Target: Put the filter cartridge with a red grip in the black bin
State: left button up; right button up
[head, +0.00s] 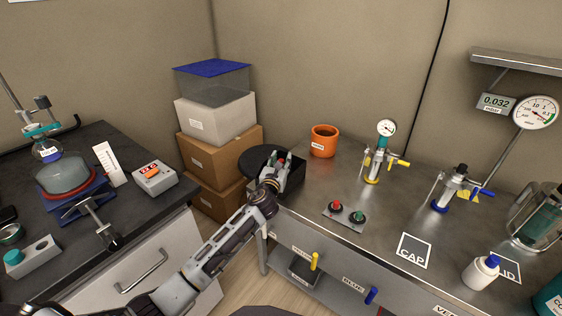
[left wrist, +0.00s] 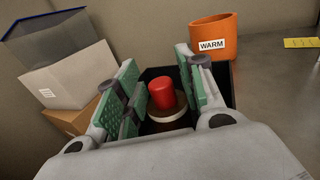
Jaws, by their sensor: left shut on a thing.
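The filter cartridge shows in the left wrist view as a red grip (left wrist: 162,93) above a pale, round body. My left gripper (left wrist: 161,100) is shut on the cartridge, with its green-padded fingers on either side of the red grip. The black bin (left wrist: 226,84) surrounds the cartridge in that view; I cannot tell whether the cartridge touches its floor. In the head view my left gripper (head: 273,178) is at the black bin (head: 298,168), on the left end of the steel bench, and mostly hides the cartridge. My right gripper is not in view.
An orange pot (head: 324,141) marked WARM stands just right of the bin. Stacked boxes (head: 219,140) and a round black top (head: 258,160) are behind and left. Gauged valve apparatus (head: 378,155) stands farther right.

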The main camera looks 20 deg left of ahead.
pick_arm(q)
jog(key=o, duration=0.8)
jog(key=shift+o, duration=0.5)
